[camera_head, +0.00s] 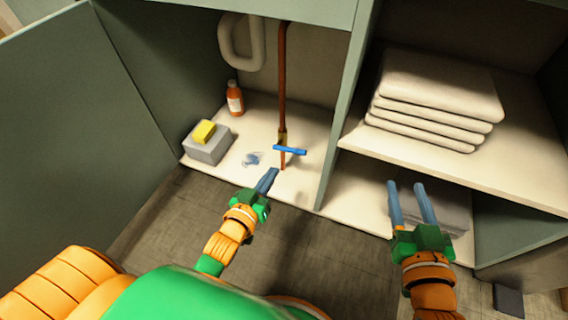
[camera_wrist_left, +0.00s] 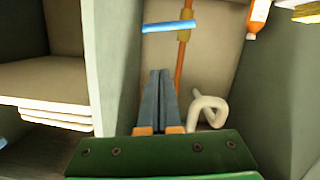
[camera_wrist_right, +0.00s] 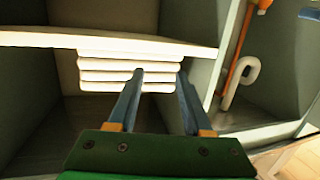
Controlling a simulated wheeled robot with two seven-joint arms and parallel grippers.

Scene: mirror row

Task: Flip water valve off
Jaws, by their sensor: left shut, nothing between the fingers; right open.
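The water valve is a blue bar handle (camera_head: 290,150) on a thin copper pipe (camera_head: 282,75) inside the left cabinet bay. The handle lies crosswise to the pipe. In the left wrist view the blue handle (camera_wrist_left: 169,27) is near the top, beyond my fingertips. My left gripper (camera_head: 269,174) is shut and empty, just in front of and below the handle, apart from it. It also shows in the left wrist view (camera_wrist_left: 159,72). My right gripper (camera_head: 406,186) is open and empty before the right bay's lower shelf; it also shows in the right wrist view (camera_wrist_right: 159,75).
A white drain pipe (camera_head: 240,45) hangs behind. An orange bottle (camera_head: 235,99), a grey block (camera_head: 207,147) with a yellow sponge (camera_head: 204,131) and a small puddle (camera_head: 252,159) are left of the valve. Folded towels (camera_head: 435,95) lie right, past the divider (camera_head: 345,105).

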